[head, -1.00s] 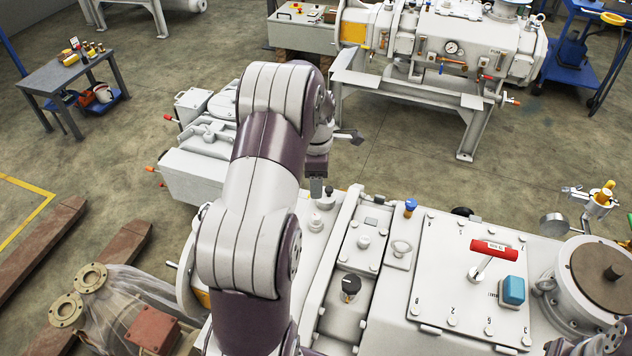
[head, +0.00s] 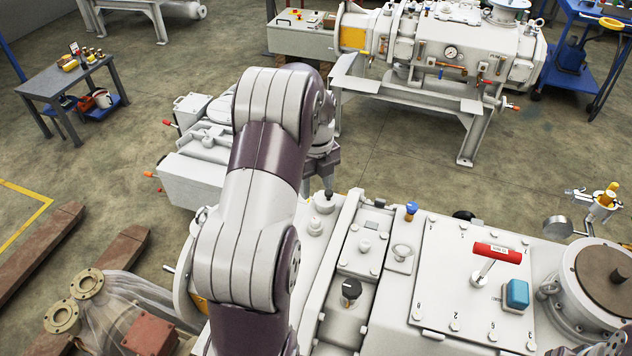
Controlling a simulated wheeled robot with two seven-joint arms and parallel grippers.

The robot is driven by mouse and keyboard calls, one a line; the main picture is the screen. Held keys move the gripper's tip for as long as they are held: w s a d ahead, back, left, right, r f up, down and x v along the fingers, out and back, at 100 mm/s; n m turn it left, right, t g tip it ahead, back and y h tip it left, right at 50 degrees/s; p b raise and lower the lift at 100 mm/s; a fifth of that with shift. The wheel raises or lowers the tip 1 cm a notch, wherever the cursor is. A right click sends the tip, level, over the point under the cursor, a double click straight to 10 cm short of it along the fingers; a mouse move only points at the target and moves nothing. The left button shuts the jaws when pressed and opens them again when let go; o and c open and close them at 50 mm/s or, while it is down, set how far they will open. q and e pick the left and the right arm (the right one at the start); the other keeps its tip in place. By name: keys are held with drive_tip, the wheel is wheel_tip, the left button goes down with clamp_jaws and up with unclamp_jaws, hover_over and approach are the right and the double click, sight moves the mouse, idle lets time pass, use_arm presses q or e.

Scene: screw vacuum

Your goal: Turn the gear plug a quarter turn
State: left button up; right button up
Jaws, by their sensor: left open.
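Several plugs and caps stand on the top of the pale grey pump in the foreground, and I cannot tell for certain which is the gear plug. A round white plug (head: 323,204) sits at the pump's far left end. My left gripper (head: 328,193) points down right above this plug, open; whether its fingers touch or surround the plug is too small to tell. A smaller white plug (head: 315,226) stands just nearer. A black knob (head: 351,289) and a blue cap (head: 411,210) are farther right.
My left arm hides part of the pump's left side. A red-handled tool (head: 496,252) and a blue block (head: 516,295) are on the pump's flat cover (head: 460,310). A second pump (head: 440,45) stands behind, across open floor. A grey side table (head: 65,80) is at far left.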

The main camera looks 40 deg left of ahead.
sight(316, 220)
use_arm(q)
wheel_tip(316, 220, down, 13)
drive_tip(key=shift+r+p, duration=0.15)
drive_tip(key=shift+p, duration=0.7)
clamp_jaws()
drive_tip(key=n, duration=0.3)
drive_tip(key=shift+r, duration=0.1)
drive_tip(key=n, duration=0.4)
drive_tip(key=shift+s+n+p, duration=0.1)
drive_tip(key=shift+n+p, duration=0.2)
drive_tip(key=shift+p, duration=0.05)
unclamp_jaws()
